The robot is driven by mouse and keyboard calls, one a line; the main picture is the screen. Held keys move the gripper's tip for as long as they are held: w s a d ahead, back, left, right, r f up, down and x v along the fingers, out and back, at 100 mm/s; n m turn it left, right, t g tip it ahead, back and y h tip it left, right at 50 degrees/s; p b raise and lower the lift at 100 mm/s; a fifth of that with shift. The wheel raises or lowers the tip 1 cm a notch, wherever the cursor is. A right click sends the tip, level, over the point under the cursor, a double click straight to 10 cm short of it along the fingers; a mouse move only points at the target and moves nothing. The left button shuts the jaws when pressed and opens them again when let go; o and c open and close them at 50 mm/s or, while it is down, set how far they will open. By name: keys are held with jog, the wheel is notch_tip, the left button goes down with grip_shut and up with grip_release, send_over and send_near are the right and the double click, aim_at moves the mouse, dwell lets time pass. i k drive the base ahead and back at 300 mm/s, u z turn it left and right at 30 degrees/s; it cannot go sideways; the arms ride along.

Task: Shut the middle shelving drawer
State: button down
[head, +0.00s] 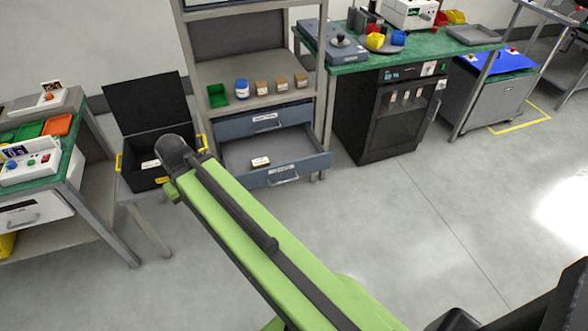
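The shelving unit (240,75) stands at the centre back of the head view. It has a closed blue-grey drawer (250,124) with a labelled front. Directly below it, a second blue-grey drawer (297,168) is pulled out toward me. A small light box with a dark marking (260,161) lies inside the open drawer. Whether another drawer lies beneath is hidden, so I cannot tell from the picture alone which is the middle one. My green arm reaches up and left, its dark elbow-like end left of the open drawer. My gripper's fingers do not show.
A black open-lidded crate (140,140) stands left of the shelving. A green-topped bench (84,130) is at the left. A black cabinet (395,120) stands under a green bench at the right. The grey floor right of my arm is clear.

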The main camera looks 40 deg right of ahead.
aim_at(293, 152)
jog(key=z, duration=0.15)
jog(key=i, duration=0.9)
jog(key=u, duration=0.1)
